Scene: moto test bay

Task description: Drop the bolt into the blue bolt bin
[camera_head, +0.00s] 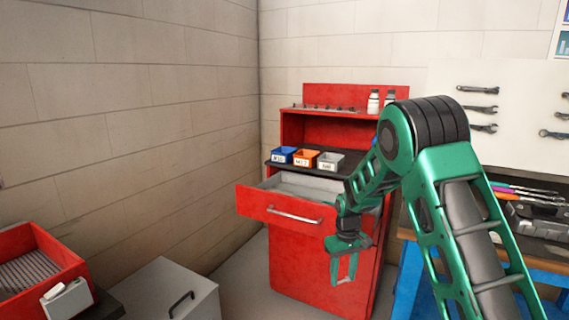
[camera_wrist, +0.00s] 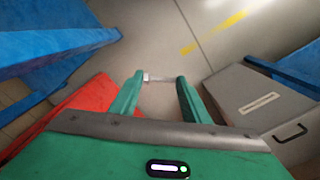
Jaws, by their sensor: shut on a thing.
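My gripper (camera_head: 344,279) hangs fingers-down in front of the red cabinet, below and to the right of its open drawer. In the wrist view my gripper (camera_wrist: 160,80) is shut on a small grey bolt (camera_wrist: 160,79), held crosswise between the fingertips over the floor. In the head view a pale bit shows at the fingertips, too small to make out. The blue bolt bin (camera_head: 282,156) stands on the cabinet's dark top, leftmost of three labelled bins. My gripper is lower than the bin and to its right. The bin's inside is barely visible.
The cabinet's drawer (camera_head: 286,206) is pulled out below the bins. An orange bin (camera_head: 306,158) and a grey bin (camera_head: 330,162) stand right of the blue one. Bottles (camera_head: 374,102) stand on the upper shelf. A blue-framed workbench (camera_head: 407,280) is at right, a grey box (camera_head: 165,288) at lower left.

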